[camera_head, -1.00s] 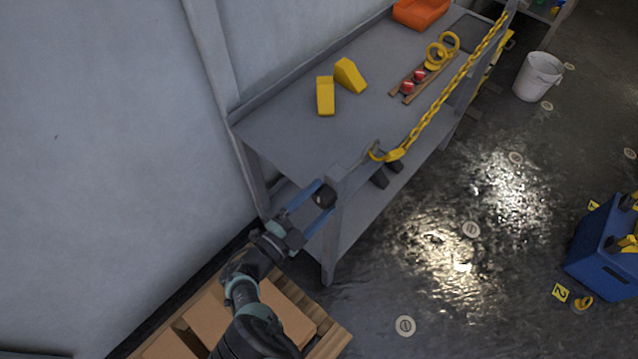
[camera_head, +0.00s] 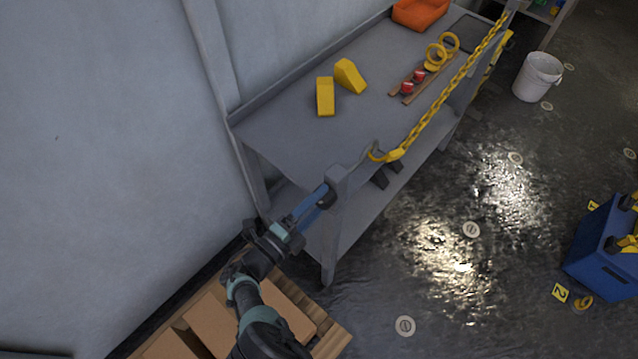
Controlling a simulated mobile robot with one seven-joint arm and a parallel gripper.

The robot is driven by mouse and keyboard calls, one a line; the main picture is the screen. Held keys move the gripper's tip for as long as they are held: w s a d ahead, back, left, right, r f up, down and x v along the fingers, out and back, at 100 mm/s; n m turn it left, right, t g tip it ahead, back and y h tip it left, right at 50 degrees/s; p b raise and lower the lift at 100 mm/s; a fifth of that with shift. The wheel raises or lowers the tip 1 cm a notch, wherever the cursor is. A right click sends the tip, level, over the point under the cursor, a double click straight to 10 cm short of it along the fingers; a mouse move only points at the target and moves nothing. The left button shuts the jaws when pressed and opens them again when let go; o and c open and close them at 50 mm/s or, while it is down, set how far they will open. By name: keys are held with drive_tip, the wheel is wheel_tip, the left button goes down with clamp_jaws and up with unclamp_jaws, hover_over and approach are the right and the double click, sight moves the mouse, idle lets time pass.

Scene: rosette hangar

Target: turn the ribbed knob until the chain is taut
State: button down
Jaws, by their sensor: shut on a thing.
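The yellow chain (camera_head: 432,113) runs along the front of the grey bench, from a yellow hook (camera_head: 388,156) near the near corner post up to the far post. It looks nearly straight, with little sag visible. The dark ribbed knob (camera_head: 328,199) sits at the near post and is mostly hidden by my fingers. My gripper (camera_head: 318,198) is shut on the knob, its blue fingers reaching up from the lower left. The knob's ribs are too small to make out.
The grey bench (camera_head: 285,140) carries yellow wedges (camera_head: 326,97), red-topped pieces on a brown strip, yellow rings (camera_head: 436,57) and an orange bin (camera_head: 420,12). Cardboard boxes on a pallet (camera_head: 338,338) lie below my arm. A blue crate (camera_head: 606,250) and white bucket (camera_head: 538,77) stand right on wet floor.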

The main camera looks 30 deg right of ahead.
drive_tip(key=m, duration=0.9)
drive_tip(key=shift+m, duration=0.3)
drive_tip(key=shift+m, duration=1.1)
drive_tip(key=m+b, duration=0.1)
drive_tip(key=m, duration=0.5)
drive_tip(key=m+b, duration=0.1)
drive_tip(key=m, duration=0.3)
drive_tip(key=shift+f+m, duration=0.1)
drive_tip(key=shift+m, duration=1.2)
